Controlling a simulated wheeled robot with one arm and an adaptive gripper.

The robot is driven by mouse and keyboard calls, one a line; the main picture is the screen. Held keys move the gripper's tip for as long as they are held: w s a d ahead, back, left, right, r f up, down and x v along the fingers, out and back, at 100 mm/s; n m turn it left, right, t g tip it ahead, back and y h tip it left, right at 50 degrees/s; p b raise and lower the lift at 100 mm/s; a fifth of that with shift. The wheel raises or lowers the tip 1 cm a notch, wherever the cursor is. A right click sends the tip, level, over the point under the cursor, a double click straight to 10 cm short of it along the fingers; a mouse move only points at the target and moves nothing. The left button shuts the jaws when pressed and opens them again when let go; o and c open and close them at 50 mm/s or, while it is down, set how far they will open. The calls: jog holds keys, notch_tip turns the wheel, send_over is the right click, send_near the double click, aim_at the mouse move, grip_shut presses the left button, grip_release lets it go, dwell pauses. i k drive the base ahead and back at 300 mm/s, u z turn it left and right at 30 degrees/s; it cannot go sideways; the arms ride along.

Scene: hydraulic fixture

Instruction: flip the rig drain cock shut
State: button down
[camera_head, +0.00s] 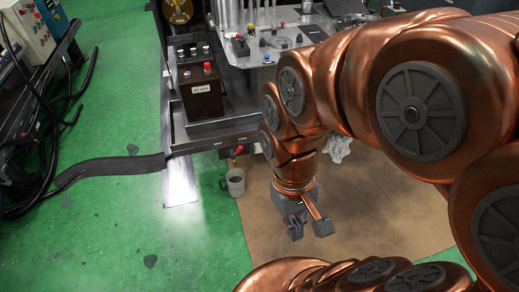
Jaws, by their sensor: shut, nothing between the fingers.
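The rig (215,137) is a dark metal bench at the upper middle. A small red part (238,150) sits low on its front edge, above a grey mug-like container (236,182) on the floor. It looks like the drain cock, but it is too small to tell which way its lever lies. My gripper (310,228) points down over the brown mat, to the right of the container and nearer to me. It is shut and empty, apart from the red part. My copper arm hides the rig's right front.
A dark box with a red button (202,92) stands on the rig. A panel of coloured knobs (268,45) lies behind. Black hoses (105,168) run left to a cabinet (30,40). Brown mat (375,205) and green floor (120,235) are mostly clear. A crumpled pale object (338,148) lies behind my arm.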

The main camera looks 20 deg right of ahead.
aim_at(232, 152)
jog(key=z, duration=0.4)
jog(key=i, duration=0.9)
jog(key=u, duration=0.9)
